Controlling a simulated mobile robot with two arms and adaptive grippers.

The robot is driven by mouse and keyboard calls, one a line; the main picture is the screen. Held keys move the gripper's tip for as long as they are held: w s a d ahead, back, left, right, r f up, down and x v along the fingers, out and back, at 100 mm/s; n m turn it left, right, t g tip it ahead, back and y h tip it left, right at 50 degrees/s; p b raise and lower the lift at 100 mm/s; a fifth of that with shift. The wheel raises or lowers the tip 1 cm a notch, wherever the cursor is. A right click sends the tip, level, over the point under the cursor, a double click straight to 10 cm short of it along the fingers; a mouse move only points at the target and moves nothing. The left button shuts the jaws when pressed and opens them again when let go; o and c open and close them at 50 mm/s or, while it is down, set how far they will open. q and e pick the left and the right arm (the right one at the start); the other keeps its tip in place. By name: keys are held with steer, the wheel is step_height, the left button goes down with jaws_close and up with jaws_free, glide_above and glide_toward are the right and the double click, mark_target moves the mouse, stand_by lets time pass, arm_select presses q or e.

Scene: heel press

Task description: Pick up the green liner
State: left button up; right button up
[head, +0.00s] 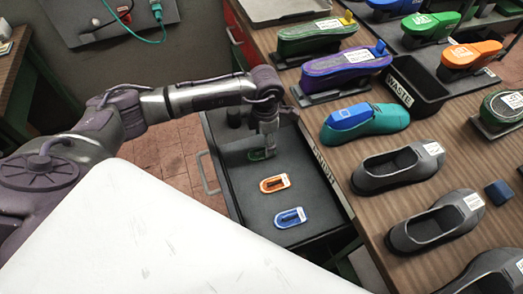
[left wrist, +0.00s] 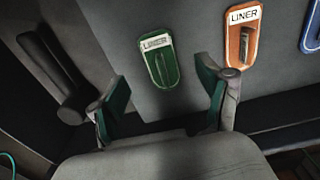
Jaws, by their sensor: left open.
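The green liner (left wrist: 160,65) lies flat in the open grey drawer (head: 300,236), its white label towards the far end in the left wrist view. In the head view, the green liner (head: 257,155) is partly hidden by my left gripper (head: 267,146). My left gripper (left wrist: 166,98) is open and empty, its green-padded fingers on either side of the space just short of the liner. I cannot tell the exact height between them. My right gripper is in neither view.
An orange liner (head: 275,183) and a blue liner (head: 290,217) lie in the same drawer.

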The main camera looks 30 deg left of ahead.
mark_target(263, 148)
arm_select(q)
step_height(263, 148, down, 4)
steer(key=shift+s+a+f+p, duration=0.1)
steer(key=shift+s+f+p, duration=0.05)
steer(key=shift+p, duration=0.35)
steer(key=shift+s, duration=0.1)
jaws_close()
